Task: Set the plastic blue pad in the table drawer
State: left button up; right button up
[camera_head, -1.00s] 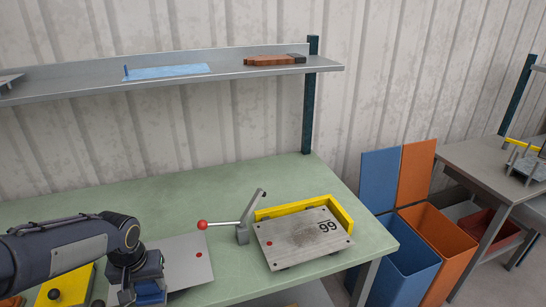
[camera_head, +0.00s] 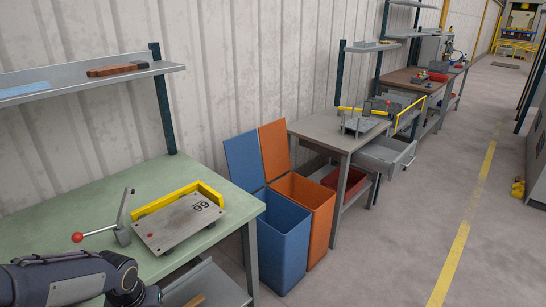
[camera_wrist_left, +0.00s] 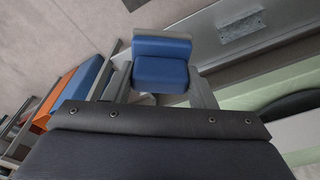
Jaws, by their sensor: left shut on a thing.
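The blue pad (camera_wrist_left: 162,70) shows in the left wrist view, held between the grey fingers of my left gripper (camera_wrist_left: 160,88), which is shut on it. In the head view my left arm comes in at the bottom left. Its gripper end is at the lower edge, and the pad cannot be made out there. A grey drawer (camera_head: 388,152) with a handle stands pulled out from the grey table (camera_head: 330,128) further right. A grey drawer or shelf (camera_head: 222,286) also shows below the green table (camera_head: 100,200); I cannot tell which. My right gripper is not in view.
A metal plate marked 99 (camera_head: 180,222) with a yellow edge and a red-knobbed lever (camera_head: 100,234) are on the green table. A blue bin (camera_head: 283,240) and an orange bin (camera_head: 308,200) stand between the tables. The floor (camera_head: 400,230) to the right is clear.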

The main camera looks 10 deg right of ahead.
aim_at(378, 151)
jog(key=i+l+z, duration=0.25)
jog(key=z, duration=0.15)
jog(key=i+l+z, duration=0.2)
jog(key=z, duration=0.2)
jog(key=i+l+z, duration=0.1)
jog(key=i+z, duration=0.5)
jog(key=z, duration=0.2)
jog(key=i+j+z, duration=0.1)
jog(key=i, duration=0.45)
jog(key=i+j+z, duration=0.1)
jog(key=i, duration=0.45)
jog(key=i+j+z, duration=0.1)
jog(key=i+j, duration=0.2)
jog(key=i, duration=0.2)
jog(key=i+j, duration=0.25)
jog(key=i, duration=0.3)
jog(key=z, duration=0.05)
